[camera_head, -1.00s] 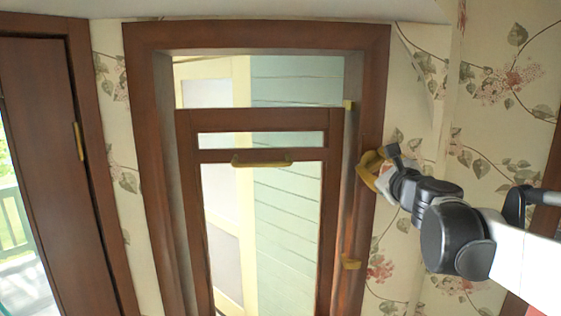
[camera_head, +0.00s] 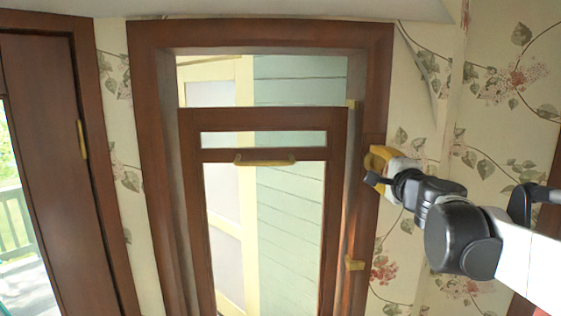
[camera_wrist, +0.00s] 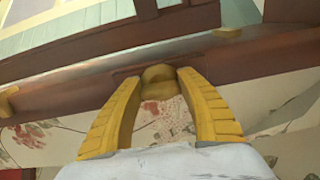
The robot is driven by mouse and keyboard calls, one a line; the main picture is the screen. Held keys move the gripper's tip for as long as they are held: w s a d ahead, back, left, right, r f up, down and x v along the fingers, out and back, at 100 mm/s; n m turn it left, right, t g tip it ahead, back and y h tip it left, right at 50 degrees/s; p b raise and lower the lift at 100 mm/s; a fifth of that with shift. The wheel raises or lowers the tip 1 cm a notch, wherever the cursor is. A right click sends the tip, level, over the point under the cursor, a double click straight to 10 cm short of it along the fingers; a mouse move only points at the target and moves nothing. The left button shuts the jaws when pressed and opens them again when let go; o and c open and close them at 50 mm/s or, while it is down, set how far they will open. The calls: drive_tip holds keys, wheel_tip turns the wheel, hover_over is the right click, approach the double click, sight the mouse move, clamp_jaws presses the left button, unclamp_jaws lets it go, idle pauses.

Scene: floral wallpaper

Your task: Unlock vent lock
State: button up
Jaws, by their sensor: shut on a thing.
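A rounded brass-coloured knob, apparently the vent lock (camera_wrist: 158,75), sits on the reddish-brown wooden window frame. In the wrist view it is between the two yellow fingertips of my gripper (camera_wrist: 160,85), which is shut on it. In the head view my gripper (camera_head: 372,165) is at the right upright of the frame; the knob is hidden there by the fingers. The vent window (camera_head: 336,190) is a brown wooden sash with a brass bar handle (camera_head: 265,159) across its upper part.
Small brass fittings show on the frame's right side, one at the top (camera_head: 351,103) and one lower down (camera_head: 354,264). Floral wallpaper (camera_head: 410,240) covers the wall to the right. A brown door (camera_head: 45,150) stands at the left. The space in front of the window is clear.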

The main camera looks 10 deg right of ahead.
drive_tip(key=shift+n, duration=0.7)
drive_tip(key=o, duration=1.2)
drive_tip(key=shift+d, duration=0.1)
drive_tip(key=shift+c, duration=0.2)
drive_tip(key=s+a, duration=0.1)
drive_tip(key=s, duration=1)
drive_tip(key=shift+s+a, duration=0.3)
drive_tip(key=shift+s, duration=0.1)
